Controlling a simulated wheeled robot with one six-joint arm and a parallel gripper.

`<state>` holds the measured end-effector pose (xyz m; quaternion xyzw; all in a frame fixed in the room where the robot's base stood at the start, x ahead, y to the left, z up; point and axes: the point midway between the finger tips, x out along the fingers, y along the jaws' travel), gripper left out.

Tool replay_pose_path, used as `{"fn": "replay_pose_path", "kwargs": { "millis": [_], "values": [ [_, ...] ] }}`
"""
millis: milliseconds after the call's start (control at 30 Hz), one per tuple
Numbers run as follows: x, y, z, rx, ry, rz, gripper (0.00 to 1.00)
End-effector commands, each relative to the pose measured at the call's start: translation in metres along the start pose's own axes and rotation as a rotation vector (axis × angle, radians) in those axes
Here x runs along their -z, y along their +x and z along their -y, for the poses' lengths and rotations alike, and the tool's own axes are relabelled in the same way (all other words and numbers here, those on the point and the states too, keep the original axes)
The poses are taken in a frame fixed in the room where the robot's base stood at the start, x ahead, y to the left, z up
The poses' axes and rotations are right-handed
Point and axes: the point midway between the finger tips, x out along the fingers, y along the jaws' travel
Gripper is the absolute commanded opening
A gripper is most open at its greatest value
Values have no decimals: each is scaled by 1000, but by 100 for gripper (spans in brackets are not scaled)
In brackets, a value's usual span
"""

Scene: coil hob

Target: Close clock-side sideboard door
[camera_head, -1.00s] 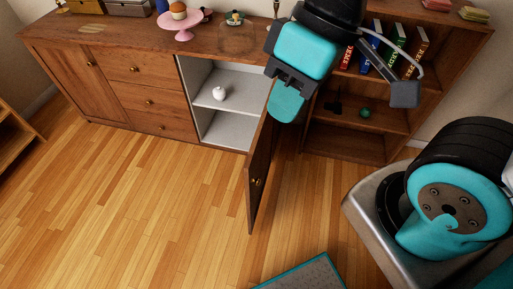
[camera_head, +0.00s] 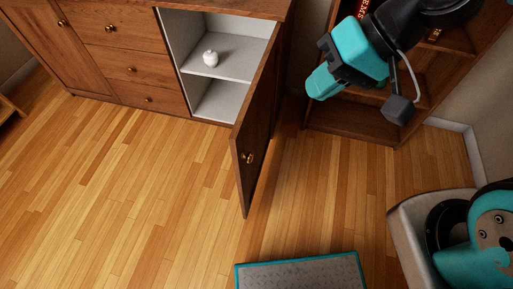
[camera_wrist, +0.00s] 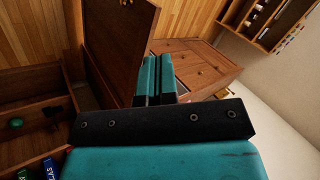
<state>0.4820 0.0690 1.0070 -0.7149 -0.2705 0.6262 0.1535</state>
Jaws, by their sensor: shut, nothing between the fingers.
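The open sideboard door (camera_head: 257,120) is a brown wooden panel with a brass knob (camera_head: 248,158). It is hinged at the right of the white-lined compartment (camera_head: 205,82) and swung out well into the room. My teal gripper (camera_head: 318,88) is to the right of the door, on its hinge side, in front of the bookshelf. It is shut and empty, and I see a gap to the door in the head view. In the wrist view the shut fingers (camera_wrist: 156,80) overlap the lower edge of the door panel (camera_wrist: 122,40). No clock shows.
A white jar (camera_head: 210,58) stands on the shelf inside the compartment. A bookshelf (camera_head: 350,122) stands right of the sideboard, close behind my gripper. The wooden floor (camera_head: 130,200) before the door is clear.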

Motion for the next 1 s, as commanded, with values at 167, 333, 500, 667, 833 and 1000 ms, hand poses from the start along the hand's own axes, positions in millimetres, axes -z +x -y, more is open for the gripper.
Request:
{"fn": "replay_pose_path", "kwargs": {
  "millis": [167,333,500,667,833,1000],
  "values": [
    [13,97,-76,88,233,-84,0],
    [25,141,-117,147,396,-153,0],
    [31,157,-134,173,470,-186,0],
    [34,170,-133,176,477,-188,0],
    [40,201,-129,176,475,-185,0],
    [48,238,-124,175,473,-185,0]
  ]
}}
